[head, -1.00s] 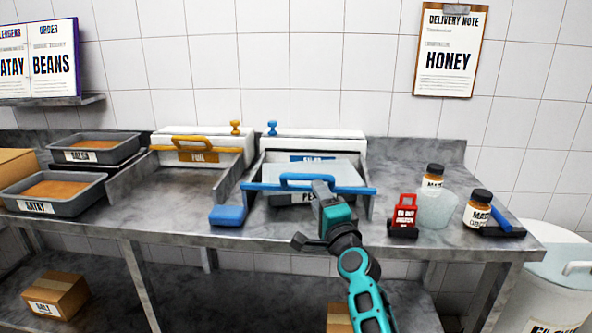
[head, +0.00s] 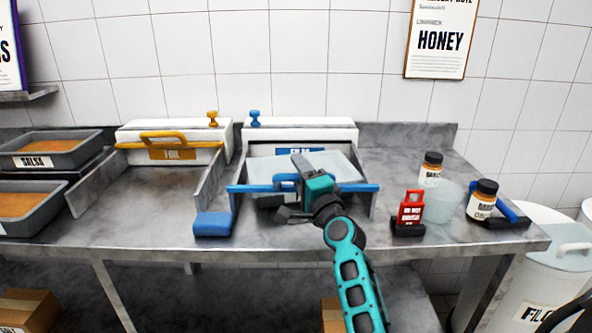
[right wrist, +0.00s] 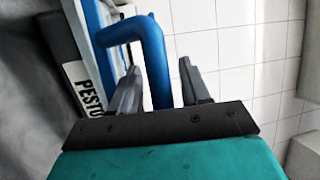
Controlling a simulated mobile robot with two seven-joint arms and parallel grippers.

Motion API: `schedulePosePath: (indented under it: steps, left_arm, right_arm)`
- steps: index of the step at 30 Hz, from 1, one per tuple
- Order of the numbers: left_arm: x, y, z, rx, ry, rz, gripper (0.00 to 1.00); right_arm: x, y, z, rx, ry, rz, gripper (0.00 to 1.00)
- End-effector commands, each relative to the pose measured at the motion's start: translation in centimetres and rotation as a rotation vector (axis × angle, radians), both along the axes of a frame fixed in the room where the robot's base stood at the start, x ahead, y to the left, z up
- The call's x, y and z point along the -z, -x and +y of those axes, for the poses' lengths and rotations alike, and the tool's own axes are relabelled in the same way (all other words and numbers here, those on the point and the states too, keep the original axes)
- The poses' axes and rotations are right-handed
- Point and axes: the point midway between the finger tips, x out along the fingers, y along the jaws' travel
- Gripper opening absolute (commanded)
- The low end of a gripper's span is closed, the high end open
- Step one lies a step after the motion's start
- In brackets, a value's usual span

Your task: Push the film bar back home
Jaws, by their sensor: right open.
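The blue film bar (head: 350,188) lies crosswise over the front of the film station, with pale film (head: 335,168) stretching behind it to the white film housing (head: 335,132). My right gripper (head: 293,190) is at the bar's raised handle and hides much of it in the head view. In the right wrist view the blue handle (right wrist: 155,60) stands between the two open fingers, which are not closed on it. A dark tray with a PESTO label (right wrist: 85,90) shows beside the bar there. My left gripper is not in view.
A blue block (head: 212,224) sits at the station's front left. The foil station with its yellow bar (head: 168,145) is to the left. A red tag stand (head: 411,210), a translucent tub (head: 440,198) and two jars stand to the right.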

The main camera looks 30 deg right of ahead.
Motion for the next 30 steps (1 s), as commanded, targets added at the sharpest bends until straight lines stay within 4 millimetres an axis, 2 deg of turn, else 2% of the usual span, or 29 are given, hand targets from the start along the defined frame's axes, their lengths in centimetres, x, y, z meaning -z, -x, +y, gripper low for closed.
schedulePosePath:
  steps: [6,20,30]
  left_arm:
    - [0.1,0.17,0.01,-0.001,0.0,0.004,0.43]
    - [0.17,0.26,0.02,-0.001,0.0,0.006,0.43]
    - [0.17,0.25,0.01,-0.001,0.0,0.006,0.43]
  right_arm:
    - [0.0,0.01,-0.02,0.0,0.0,0.0,0.45]
    - [0.0,0.0,-0.01,0.0,0.0,0.0,0.01]
    - [0.0,0.0,0.0,0.0,0.0,0.0,0.0]
